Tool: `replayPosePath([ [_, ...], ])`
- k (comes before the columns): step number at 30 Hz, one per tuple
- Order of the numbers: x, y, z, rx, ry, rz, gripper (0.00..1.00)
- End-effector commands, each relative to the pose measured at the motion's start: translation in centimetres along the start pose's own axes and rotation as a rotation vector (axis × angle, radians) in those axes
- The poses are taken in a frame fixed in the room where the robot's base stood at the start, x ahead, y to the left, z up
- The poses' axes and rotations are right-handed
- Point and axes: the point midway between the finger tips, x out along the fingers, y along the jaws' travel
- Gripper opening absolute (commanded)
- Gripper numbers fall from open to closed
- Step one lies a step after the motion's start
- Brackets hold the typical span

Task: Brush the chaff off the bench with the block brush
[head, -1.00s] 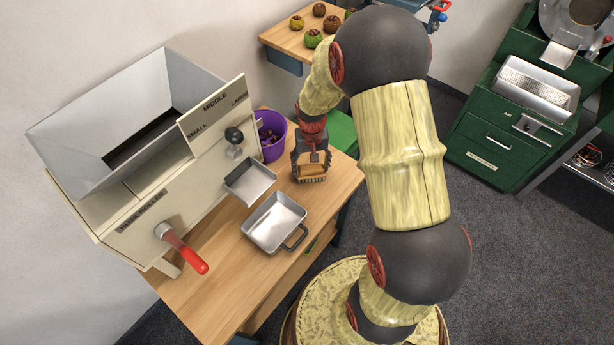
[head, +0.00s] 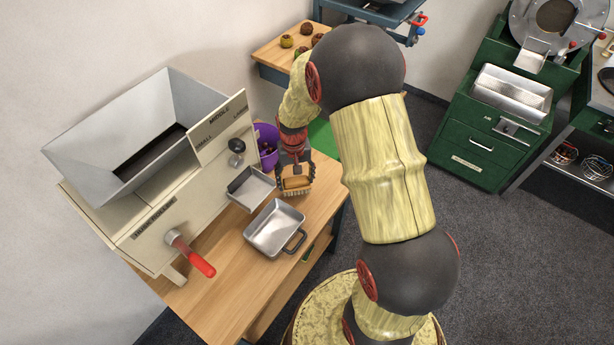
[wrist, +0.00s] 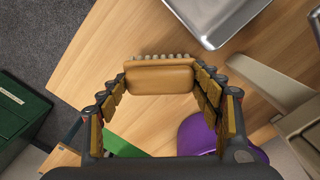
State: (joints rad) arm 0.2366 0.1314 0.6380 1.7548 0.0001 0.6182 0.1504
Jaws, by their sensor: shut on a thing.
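My gripper (head: 294,178) is shut on the block brush (head: 296,186), a tan wooden block with pale bristles on its lower side. In the wrist view the brush (wrist: 160,75) sits across between the two fingers (wrist: 160,88), bristle tufts showing along its far edge. In the head view the brush is over the right part of the wooden bench (head: 228,275), to the right of the chute tray. I cannot tell whether the bristles touch the bench top. No chaff can be made out on the bench in either view.
A roller machine (head: 165,215) with a red-handled crank (head: 195,258) fills the bench's left side. A metal pan (head: 273,230) and a chute tray (head: 250,188) stand left of the brush. A purple bucket (head: 266,143) is behind it. Bare wood shows around the pan.

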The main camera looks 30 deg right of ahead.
Motion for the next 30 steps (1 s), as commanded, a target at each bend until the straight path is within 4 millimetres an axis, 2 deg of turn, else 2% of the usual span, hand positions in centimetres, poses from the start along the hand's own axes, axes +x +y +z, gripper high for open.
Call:
replayPosePath([
  [3,-1.4,-0.1,-0.3,-0.001,0.001,0.0,0.44],
  [13,-4.1,-0.3,-0.7,-0.002,0.001,0.0,0.44],
  [30,-4.2,-0.3,-0.8,-0.003,0.001,0.0,0.44],
])
